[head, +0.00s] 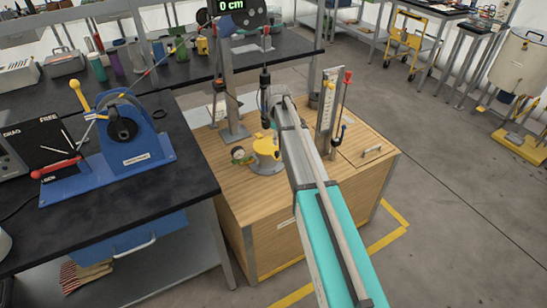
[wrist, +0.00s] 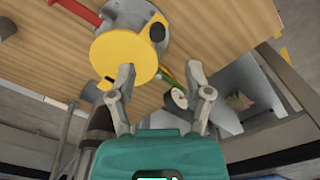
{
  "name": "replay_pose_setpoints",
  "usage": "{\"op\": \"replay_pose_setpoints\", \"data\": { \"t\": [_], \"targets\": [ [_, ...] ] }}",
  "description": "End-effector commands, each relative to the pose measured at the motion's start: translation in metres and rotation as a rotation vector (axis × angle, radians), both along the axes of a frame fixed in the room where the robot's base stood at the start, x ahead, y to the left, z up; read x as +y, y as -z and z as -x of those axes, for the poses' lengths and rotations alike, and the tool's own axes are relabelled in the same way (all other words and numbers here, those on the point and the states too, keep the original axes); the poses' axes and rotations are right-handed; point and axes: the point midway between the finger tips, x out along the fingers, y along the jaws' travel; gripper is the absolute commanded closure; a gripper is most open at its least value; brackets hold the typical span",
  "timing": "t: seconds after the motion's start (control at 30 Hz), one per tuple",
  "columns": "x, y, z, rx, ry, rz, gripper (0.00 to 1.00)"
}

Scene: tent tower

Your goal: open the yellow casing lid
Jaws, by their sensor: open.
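The yellow casing (head: 266,146) stands on the wooden cabinet top in the head view, on a round grey base, with a small gauge (head: 238,154) on its left. In the wrist view its flat round yellow lid (wrist: 122,52) fills the upper left and appears to cover the casing; the inside does not show. My gripper (wrist: 160,71) is open and empty. Its left finger overlaps the lid's lower edge in the picture; whether they touch I cannot tell. The right finger is clear of the lid, near the gauge. In the head view my fingers cannot be made out.
The wooden cabinet (head: 310,220) also bears an upright scale stand (head: 326,112) right of my arm and a dark-grey post (head: 230,95) behind the casing. A black bench (head: 120,255) with a blue winch (head: 124,130) stands left. Floor is free at right.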

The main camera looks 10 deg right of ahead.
Motion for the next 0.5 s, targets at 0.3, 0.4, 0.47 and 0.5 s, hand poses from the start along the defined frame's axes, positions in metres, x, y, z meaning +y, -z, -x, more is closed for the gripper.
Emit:
{"op": "replay_pose_setpoints", "data": {
  "t": [0.3,0.4,0.47,0.5],
  "targets": [
    [0.0,0.028,0.0,0.0,0.0,0.0,0.35],
    [0.0,0.035,0.0,0.0,0.0,0.0,0.35],
    [0.0,0.04,0.0,0.0,0.0,0.0,0.35],
    [0.0,0.043,0.0,0.0,0.0,0.0,0.35]
  ]
}}
